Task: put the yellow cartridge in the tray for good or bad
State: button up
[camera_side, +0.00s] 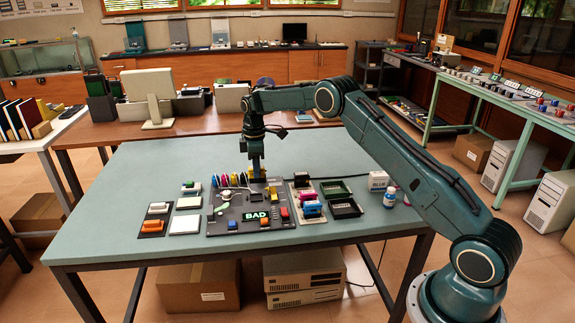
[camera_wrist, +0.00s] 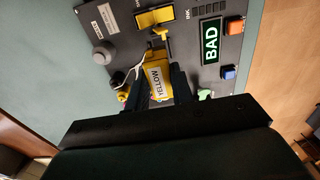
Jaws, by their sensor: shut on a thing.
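My gripper (camera_side: 257,170) is over the back part of the dark test panel (camera_side: 223,222). In the wrist view my gripper (camera_wrist: 158,92) is shut on the yellow cartridge (camera_wrist: 160,80), whose label reads YELLOW. The cartridge is still at the panel; I cannot tell whether it is seated or lifted. The panel's display (camera_side: 256,216) shows BAD in a green frame; the display (camera_wrist: 211,41) also shows in the wrist view. Two dark trays stand right of the panel, a back tray (camera_side: 349,193) and a front tray (camera_side: 359,212). Their labels are too small to read.
A holder with several cartridges (camera_side: 311,209) stands between panel and trays. A small bottle (camera_side: 389,198) and a white box (camera_side: 378,181) are right of the trays. The table's left part (camera_side: 110,215) is free.

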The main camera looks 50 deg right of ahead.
jog(key=shift+s+d+r, duration=0.1)
jog(key=shift+s+d, duration=0.2)
jog(key=shift+d, duration=0.1)
jog(key=s+d+m, duration=0.1)
jog(key=s+d, duration=0.4)
jog(key=s, duration=0.7)
jog(key=s+d+m, duration=0.1)
jog(key=s+d, duration=0.4)
jog(key=s, duration=0.8)
jog(key=shift+d, duration=0.3)
jog(key=shift+f, duration=3.05)
jog(key=shift+f, duration=0.6)
